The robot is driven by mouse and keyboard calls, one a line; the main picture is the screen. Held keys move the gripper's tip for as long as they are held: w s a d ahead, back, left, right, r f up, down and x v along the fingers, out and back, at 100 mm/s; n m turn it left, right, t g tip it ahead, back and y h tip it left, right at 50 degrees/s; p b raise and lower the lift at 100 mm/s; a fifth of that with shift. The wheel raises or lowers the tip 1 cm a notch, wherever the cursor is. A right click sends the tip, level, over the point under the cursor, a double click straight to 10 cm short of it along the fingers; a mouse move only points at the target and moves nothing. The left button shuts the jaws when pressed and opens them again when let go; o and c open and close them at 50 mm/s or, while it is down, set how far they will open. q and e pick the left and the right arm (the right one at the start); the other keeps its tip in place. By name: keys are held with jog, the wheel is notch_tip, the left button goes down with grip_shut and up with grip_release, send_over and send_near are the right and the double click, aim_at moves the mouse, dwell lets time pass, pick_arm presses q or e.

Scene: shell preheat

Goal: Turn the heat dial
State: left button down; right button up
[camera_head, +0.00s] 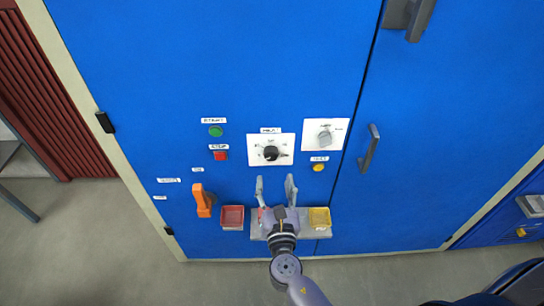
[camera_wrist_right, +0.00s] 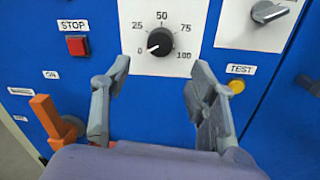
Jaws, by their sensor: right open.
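The heat dial (camera_head: 271,153) is a black round knob on a white plate on the blue cabinet front. In the right wrist view the dial (camera_wrist_right: 159,41) has a scale from 0 to 100, and its light mark points toward the 0 at lower left. My right gripper (camera_head: 276,181) is open, just below the dial in the head view. In the wrist view its two fingers (camera_wrist_right: 157,80) stand apart to the left and right below the dial, not touching it. My left gripper is not in view.
Nearby are a green button (camera_head: 216,131), a red STOP button (camera_head: 220,155), a grey switch (camera_head: 325,137), a yellow TEST button (camera_head: 318,167) and an orange lever (camera_head: 203,201). A red tray (camera_head: 232,217) and yellow tray (camera_head: 320,217) sit below. A door handle (camera_head: 370,147) sticks out right.

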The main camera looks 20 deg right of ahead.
aim_at(271, 158)
jog(key=p+x, duration=0.1)
jog(key=x, duration=0.6)
jog(key=shift+w, duration=0.35)
jog(key=shift+w+d, duration=0.15)
jog(key=shift+w, duration=0.25)
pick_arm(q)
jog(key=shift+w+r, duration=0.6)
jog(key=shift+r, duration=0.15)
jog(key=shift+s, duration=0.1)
pick_arm(e)
jog(key=shift+c, duration=0.5)
jog(key=c, duration=1.1)
jog(key=shift+o, duration=0.2)
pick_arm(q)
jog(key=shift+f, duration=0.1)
